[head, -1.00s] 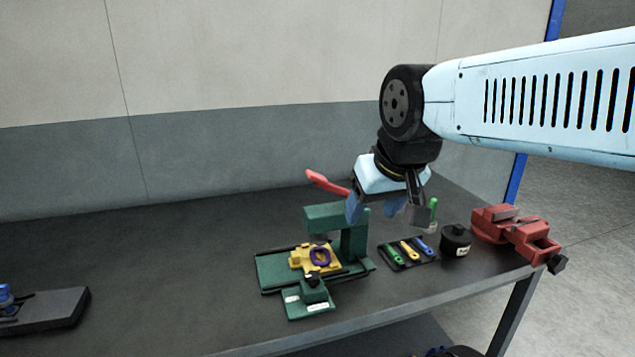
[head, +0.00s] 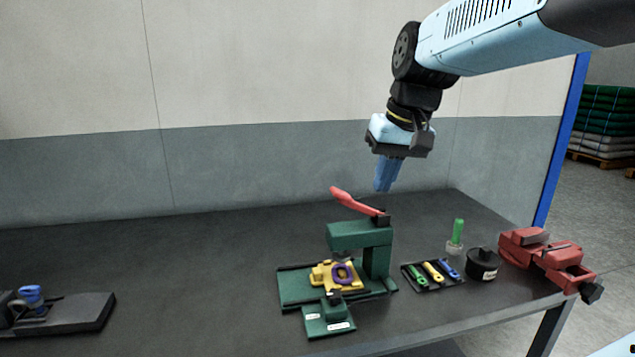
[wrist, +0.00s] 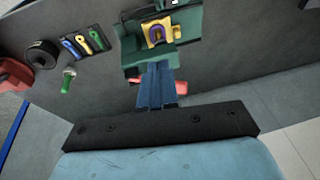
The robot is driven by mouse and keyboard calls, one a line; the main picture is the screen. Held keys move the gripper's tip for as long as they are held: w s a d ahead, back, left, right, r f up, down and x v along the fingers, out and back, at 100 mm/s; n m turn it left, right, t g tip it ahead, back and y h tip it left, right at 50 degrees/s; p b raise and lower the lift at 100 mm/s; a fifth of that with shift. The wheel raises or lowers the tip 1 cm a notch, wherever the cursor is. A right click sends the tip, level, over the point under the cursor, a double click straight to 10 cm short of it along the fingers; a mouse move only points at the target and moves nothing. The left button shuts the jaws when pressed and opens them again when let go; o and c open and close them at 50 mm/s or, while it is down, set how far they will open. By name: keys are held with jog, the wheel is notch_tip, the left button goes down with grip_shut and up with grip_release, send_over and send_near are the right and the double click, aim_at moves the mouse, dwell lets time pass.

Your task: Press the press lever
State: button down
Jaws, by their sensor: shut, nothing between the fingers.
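The green press (head: 362,238) stands on the dark bench, with its red press lever (head: 354,202) sticking up and to the left from the top of its column. A yellow fixture holding a purple ring (head: 343,273) sits on the press bed. In the wrist view the yellow fixture (wrist: 158,33) shows too, and the lever is mostly hidden behind my fingers. My gripper (head: 383,188) is shut and empty, pointing down above the press, close over the lever's pivot end. In the head view a gap shows between the fingertips and the lever.
A dark block with a blue part (head: 62,312) lies far left. The bench between is clear.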

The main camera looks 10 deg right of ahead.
aim_at(343, 193)
jog(key=w+d+r+g+y, duration=0.1)
jog(key=w+d+r+y, duration=0.1)
jog(key=w, duration=0.5)
jog(key=w+d+r+g+y, duration=0.2)
jog(key=w+d+r, duration=0.1)
jog(key=w, duration=0.5)
jog(key=shift+w+d+r, duration=0.15)
jog(key=shift+r, duration=0.2)
jog(key=x, duration=1.4)
